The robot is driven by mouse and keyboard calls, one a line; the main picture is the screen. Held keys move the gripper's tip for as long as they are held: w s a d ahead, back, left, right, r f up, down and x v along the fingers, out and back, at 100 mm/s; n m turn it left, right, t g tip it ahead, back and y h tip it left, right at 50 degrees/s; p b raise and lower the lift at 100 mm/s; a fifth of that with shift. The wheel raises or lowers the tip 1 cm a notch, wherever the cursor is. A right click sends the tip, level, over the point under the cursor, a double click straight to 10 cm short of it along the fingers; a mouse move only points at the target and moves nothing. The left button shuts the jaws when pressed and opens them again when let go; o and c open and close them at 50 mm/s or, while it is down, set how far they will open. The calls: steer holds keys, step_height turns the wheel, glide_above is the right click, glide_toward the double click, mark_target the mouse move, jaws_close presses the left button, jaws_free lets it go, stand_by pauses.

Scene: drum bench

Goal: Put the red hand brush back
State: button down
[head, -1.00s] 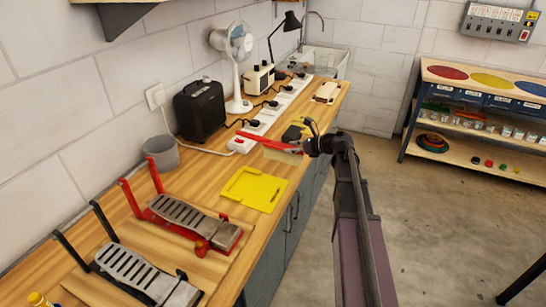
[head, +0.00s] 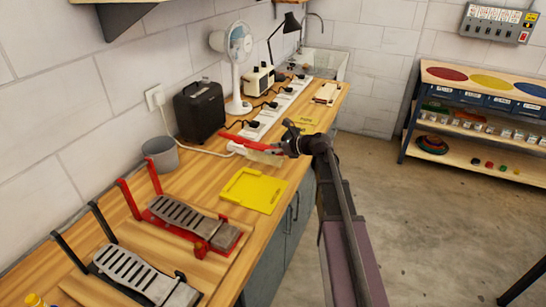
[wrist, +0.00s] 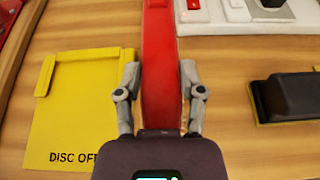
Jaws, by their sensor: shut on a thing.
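The red hand brush (head: 248,143) is held above the bench, its long red body pointing left toward the wall, with a pale strip along its underside. My gripper (head: 287,147) is shut on its right end. In the wrist view the red brush (wrist: 161,65) runs straight up the picture between the two fingers of my gripper (wrist: 160,88). The bench top lies below it. Whether any part of the brush touches the bench or the power strip, I cannot tell.
A yellow tray marked "DISC OFF" (wrist: 85,115) lies left of the brush. A black block (wrist: 288,97) on a yellow patch lies to the right. A white power strip (head: 265,118) with plugs runs along the wall. Red (head: 190,220) and black-armed pedals stand nearer.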

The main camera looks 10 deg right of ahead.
mark_target(276, 157)
steer(key=shift+a+f+b, duration=0.1)
steer(key=shift+f+b, duration=1.65)
steer(key=shift+f, duration=0.05)
steer(key=shift+s+f+b, duration=0.1)
steer(key=shift+f+b, duration=0.5)
steer(key=shift+b, duration=0.05)
steer(key=c, duration=0.6)
jaws_free()
steer(key=o, duration=0.4)
steer(key=shift+r, duration=0.2)
